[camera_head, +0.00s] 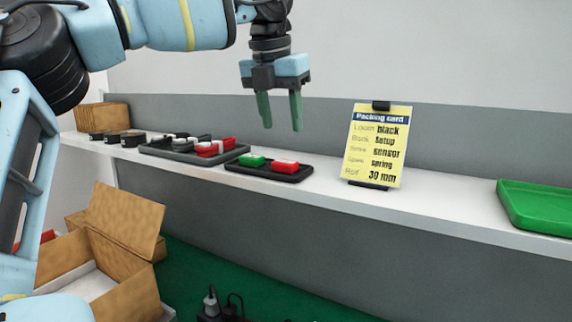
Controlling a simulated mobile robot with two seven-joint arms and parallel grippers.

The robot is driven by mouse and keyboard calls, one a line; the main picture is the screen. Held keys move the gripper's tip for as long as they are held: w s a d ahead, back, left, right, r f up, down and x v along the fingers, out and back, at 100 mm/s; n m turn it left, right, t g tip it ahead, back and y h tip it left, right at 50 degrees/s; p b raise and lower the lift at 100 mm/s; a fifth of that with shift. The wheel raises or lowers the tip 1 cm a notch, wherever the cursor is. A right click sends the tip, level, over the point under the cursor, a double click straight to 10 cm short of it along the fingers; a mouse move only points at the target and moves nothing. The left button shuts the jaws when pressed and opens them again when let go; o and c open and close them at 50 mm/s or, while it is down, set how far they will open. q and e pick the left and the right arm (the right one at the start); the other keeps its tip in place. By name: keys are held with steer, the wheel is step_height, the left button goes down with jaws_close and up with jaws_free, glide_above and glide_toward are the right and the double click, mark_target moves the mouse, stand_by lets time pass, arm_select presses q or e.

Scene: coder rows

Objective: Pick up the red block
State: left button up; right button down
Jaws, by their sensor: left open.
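A red block (286,167) with a pale label lies at the right end of a small black tray (262,174) on the white shelf. A green block (251,160) lies on its left in the same tray. More red blocks (209,150) lie at the right end of a larger dark tray (180,155) to the left. My left gripper (282,128) points down with its two green fingers apart and nothing between them. It appears above the small tray, clear of the blocks. My right gripper is not in view.
A yellow packing card (378,145) stands on the shelf right of the small tray. A green tray (540,207) is at the far right, with bare shelf between. Small black items (118,138) sit far left. An open cardboard box (115,255) is below.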

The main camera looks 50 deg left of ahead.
mark_target(286, 161)
arm_select(q)
steer(key=shift+f, duration=0.6)
steer(key=shift+w+f, duration=0.15)
steer(key=shift+f, duration=0.3)
steer(key=shift+w+a+f, duration=0.1)
steer(key=shift+f, duration=0.15)
steer(key=shift+s+x, duration=0.2)
steer(key=shift+x, duration=1.1)
steer(key=shift+s+x, duration=0.15)
steer(key=shift+x, duration=1.15)
steer(key=shift+f, duration=0.1)
steer(key=c, duration=0.6)
